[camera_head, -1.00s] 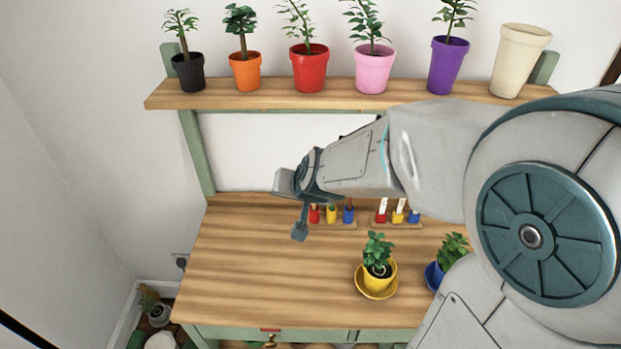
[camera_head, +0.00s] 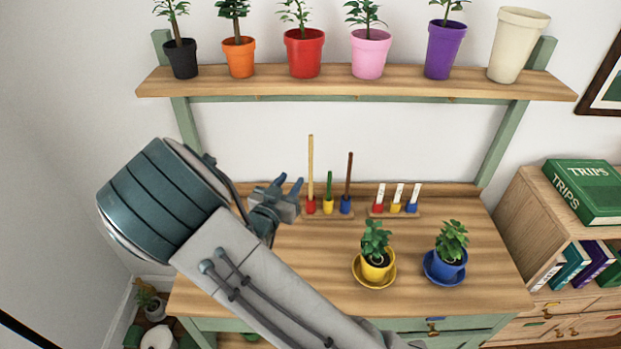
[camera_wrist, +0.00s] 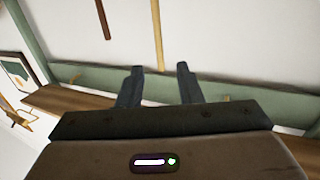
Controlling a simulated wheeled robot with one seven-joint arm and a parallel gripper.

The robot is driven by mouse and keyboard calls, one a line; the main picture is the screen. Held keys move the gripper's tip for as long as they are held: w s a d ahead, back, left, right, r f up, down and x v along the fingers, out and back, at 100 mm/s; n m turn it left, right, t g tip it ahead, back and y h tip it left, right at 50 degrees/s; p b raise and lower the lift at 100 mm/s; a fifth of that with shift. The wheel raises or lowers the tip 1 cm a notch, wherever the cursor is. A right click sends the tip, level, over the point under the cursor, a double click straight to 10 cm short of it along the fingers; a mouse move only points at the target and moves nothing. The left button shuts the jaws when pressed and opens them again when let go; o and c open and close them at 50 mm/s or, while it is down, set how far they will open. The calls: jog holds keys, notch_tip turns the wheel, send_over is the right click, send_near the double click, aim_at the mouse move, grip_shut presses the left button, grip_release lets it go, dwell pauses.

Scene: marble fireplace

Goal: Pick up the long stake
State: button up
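The long stake (camera_head: 310,165) is thin, tan and upright in a red holder at the back of the bench. A short green stake (camera_head: 329,184) in a yellow holder and a mid-length brown stake (camera_head: 349,175) in a blue holder stand to its right. My gripper (camera_head: 289,182) is open and empty, just left of the long stake in the head view. In the wrist view, the long stake (camera_wrist: 157,35) lines up between the open fingers (camera_wrist: 160,72), apart from them. The brown stake (camera_wrist: 103,18) shows to the left there.
Three white labels (camera_head: 397,194) stand in a second rack on the right. Plants in a yellow pot (camera_head: 376,271) and a blue pot (camera_head: 446,269) stand on the bench in front. A shelf (camera_head: 350,88) with several pots runs above. A cabinet with books (camera_head: 585,190) is at the right.

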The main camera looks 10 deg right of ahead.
aim_at(310, 152)
jog(key=p+x, duration=0.1)
jog(key=x, duration=0.3)
jog(key=p+x, duration=0.1)
jog(key=x, duration=0.3)
jog(key=shift+w+d+r, duration=0.1)
jog(key=shift+d+r, duration=0.1)
jog(key=shift+d, duration=0.05)
jog(key=x, duration=0.1)
jog(key=p+x, duration=0.1)
jog(key=x, duration=0.1)
jog(key=p+x, duration=0.1)
jog(key=shift+w+d+r, duration=0.25)
jog(key=shift+d+r, duration=0.05)
jog(key=shift+r, duration=0.05)
jog(key=shift+w+d+f, duration=0.1)
jog(key=shift+w+d, duration=0.05)
jog(key=shift+w, duration=0.1)
grip_shut()
